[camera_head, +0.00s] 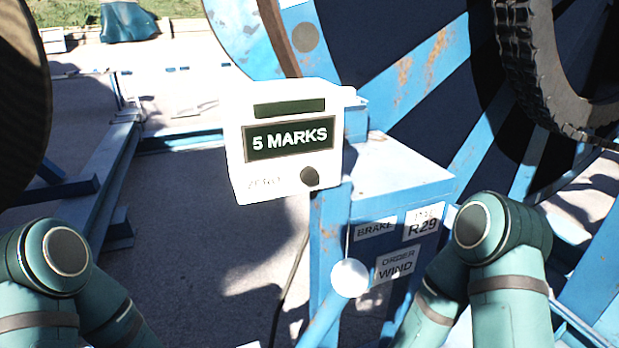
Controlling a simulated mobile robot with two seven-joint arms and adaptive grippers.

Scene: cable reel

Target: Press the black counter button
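The black counter button (309,176) is a small round knob low on the right of the front of a white counter box (236,150). The box has a dark sign reading "5 MARKS" (290,138) and a dark green window above it. Small lettering left of the button is hard to read. Nothing touches the button or covers it. Parts of my two teal arms show at the lower left and lower right. Neither gripper is in the picture.
A blue post and cabinet (400,185) with labels BRAKE, R29, ORDER and WIND stand right of the box. A lever with a white ball knob (350,278) rises below it. A large blue reel (420,85) and a tyre (545,75) fill the upper right.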

